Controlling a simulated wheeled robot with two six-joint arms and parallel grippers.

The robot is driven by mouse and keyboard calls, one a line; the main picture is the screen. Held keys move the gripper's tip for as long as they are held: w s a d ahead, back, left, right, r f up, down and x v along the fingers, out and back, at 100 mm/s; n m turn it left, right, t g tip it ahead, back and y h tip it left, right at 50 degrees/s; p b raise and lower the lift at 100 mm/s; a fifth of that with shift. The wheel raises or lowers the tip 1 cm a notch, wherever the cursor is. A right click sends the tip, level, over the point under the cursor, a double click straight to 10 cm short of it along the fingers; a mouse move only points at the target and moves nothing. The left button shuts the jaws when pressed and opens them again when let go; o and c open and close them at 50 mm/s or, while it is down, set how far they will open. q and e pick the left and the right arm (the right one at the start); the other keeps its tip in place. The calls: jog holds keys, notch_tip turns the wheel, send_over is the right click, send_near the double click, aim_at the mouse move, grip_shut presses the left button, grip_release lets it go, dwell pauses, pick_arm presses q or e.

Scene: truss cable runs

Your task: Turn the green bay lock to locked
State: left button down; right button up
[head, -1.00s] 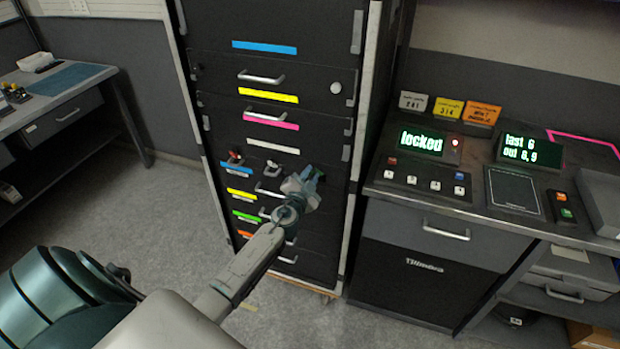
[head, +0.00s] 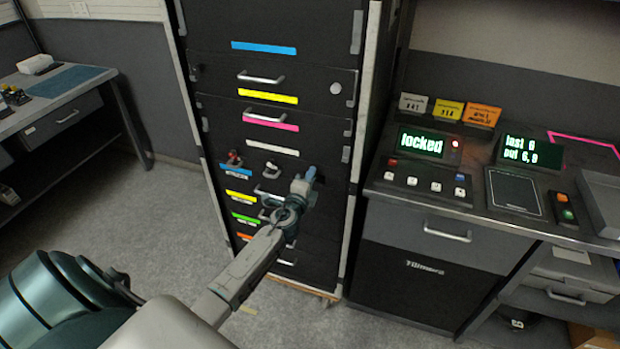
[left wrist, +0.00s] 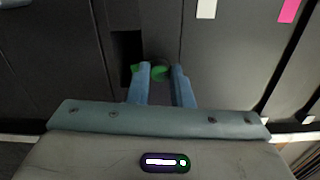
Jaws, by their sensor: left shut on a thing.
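The green bay lock (left wrist: 160,72) shows in the left wrist view as a small round green piece between my blue fingertips. My left gripper (left wrist: 161,70) is shut on it, with one finger on each side. In the head view my left gripper (head: 311,172) is at the right part of the dark cabinet front (head: 215,115), and it hides the lock there. The fingers and the small view leave the lock's turn angle unclear.
Drawer handles (head: 261,78) and coloured label strips (head: 264,47) line the cabinet. A red-knobbed fitting (head: 234,157) is left of my gripper. At the right, a bench carries a screen reading "locked" (head: 421,143). Grey floor (head: 130,215) is clear at the left.

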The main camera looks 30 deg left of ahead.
pick_arm(q)
jog(key=shift+f+m, duration=0.1)
jog(key=shift+m, duration=0.8)
jog(key=c, duration=1.3)
grip_release()
